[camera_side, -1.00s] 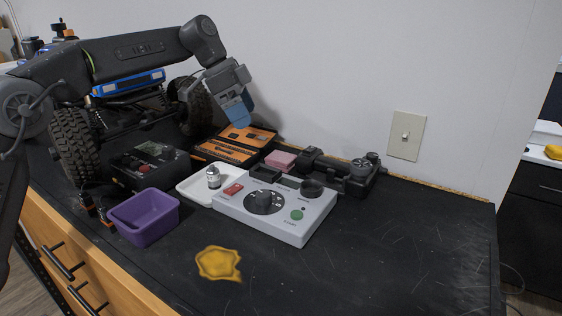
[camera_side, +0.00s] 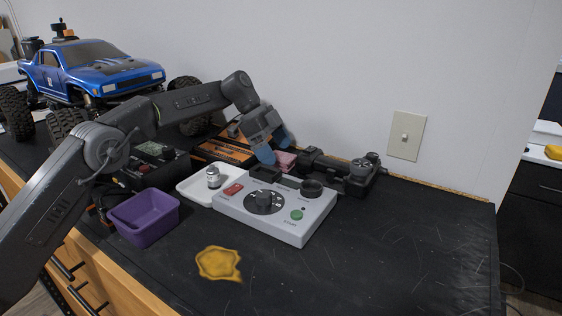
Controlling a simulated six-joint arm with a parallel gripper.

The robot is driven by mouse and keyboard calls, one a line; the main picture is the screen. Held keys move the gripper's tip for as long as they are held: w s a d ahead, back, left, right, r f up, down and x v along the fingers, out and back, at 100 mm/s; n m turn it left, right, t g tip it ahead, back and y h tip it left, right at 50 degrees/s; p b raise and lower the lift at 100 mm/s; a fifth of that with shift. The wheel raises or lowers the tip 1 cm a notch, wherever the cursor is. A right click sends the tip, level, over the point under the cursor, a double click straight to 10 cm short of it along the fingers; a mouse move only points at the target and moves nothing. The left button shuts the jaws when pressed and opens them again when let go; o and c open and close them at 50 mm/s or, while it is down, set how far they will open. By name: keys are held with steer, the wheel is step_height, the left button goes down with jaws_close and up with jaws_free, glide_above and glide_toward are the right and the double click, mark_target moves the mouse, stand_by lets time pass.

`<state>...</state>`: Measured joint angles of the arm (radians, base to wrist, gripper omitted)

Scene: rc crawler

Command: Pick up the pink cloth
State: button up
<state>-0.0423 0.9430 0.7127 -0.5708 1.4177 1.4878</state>
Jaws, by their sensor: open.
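The pink cloth (camera_side: 286,160) is a small folded block on the black bench, behind the white control box and left of a black device. My gripper (camera_side: 276,150) has come down over it with blue fingertips. The jaws are open, one finger at the cloth's left side and the other behind or above it. The fingers hide part of the cloth. I cannot tell whether they touch it.
The white control box (camera_side: 290,227) stands in front of the cloth, with a white tray (camera_side: 190,190) beside it. A black device (camera_side: 350,176) is close on the right. An orange case (camera_side: 222,149), a purple bin (camera_side: 146,218), a yellow cloth (camera_side: 218,263) and a blue truck (camera_side: 95,70) are around.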

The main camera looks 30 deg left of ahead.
steer(key=shift+x, duration=0.95)
steer(key=c, duration=1.1)
